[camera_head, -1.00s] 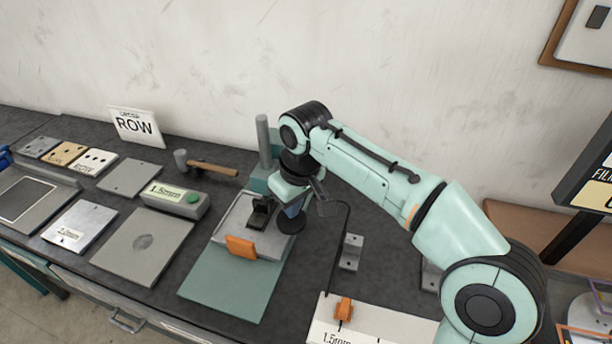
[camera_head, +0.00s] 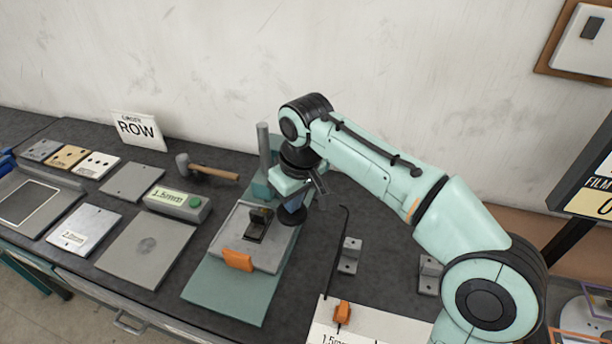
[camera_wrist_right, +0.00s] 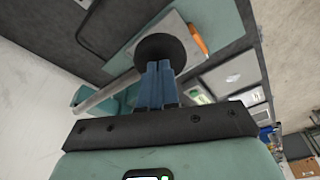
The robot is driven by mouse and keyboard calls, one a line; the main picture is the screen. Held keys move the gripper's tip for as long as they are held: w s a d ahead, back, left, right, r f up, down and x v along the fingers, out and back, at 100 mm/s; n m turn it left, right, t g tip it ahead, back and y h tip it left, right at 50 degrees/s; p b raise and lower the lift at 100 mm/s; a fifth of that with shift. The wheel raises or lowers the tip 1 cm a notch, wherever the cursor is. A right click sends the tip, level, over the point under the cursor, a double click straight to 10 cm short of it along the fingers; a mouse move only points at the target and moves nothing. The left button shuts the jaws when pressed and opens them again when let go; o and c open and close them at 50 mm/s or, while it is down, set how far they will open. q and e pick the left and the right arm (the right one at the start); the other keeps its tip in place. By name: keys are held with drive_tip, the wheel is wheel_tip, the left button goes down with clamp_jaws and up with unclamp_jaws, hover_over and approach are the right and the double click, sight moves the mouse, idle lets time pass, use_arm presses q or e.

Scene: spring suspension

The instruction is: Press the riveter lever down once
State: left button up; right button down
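The riveter stands on a teal base (camera_head: 222,291) with a grey plate (camera_head: 226,243), an orange block (camera_head: 238,261) and a grey upright post (camera_head: 264,146). A small black part (camera_head: 258,225) sits on the plate. My right gripper (camera_head: 293,208) is beside the post, over the plate's right side, above a round black knob (camera_head: 288,219). In the wrist view, the blue fingers (camera_wrist_right: 157,84) are together at the knob (camera_wrist_right: 166,53), with nothing visible between them. Contact cannot be told for sure. My arm hides much of the riveter lever. My left gripper is not in view.
Metal brackets (camera_head: 349,255) and a white board with an orange piece (camera_head: 342,313) are to the right. A wall stands behind.

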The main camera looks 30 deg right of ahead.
drive_tip(key=shift+w+a+r+p, duration=0.1)
drive_tip(key=shift+r+p, duration=0.7)
drive_tip(key=shift+r, duration=0.85)
drive_tip(key=shift+w+r, duration=0.1)
drive_tip(key=shift+r, duration=0.7)
drive_tip(key=shift+s+r, duration=0.25)
drive_tip(key=shift+r, duration=0.2)
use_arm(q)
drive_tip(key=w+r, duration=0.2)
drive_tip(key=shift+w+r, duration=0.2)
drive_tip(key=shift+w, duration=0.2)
use_arm(e)
drive_tip(key=shift+w, duration=0.1)
drive_tip(key=shift+f, duration=0.1)
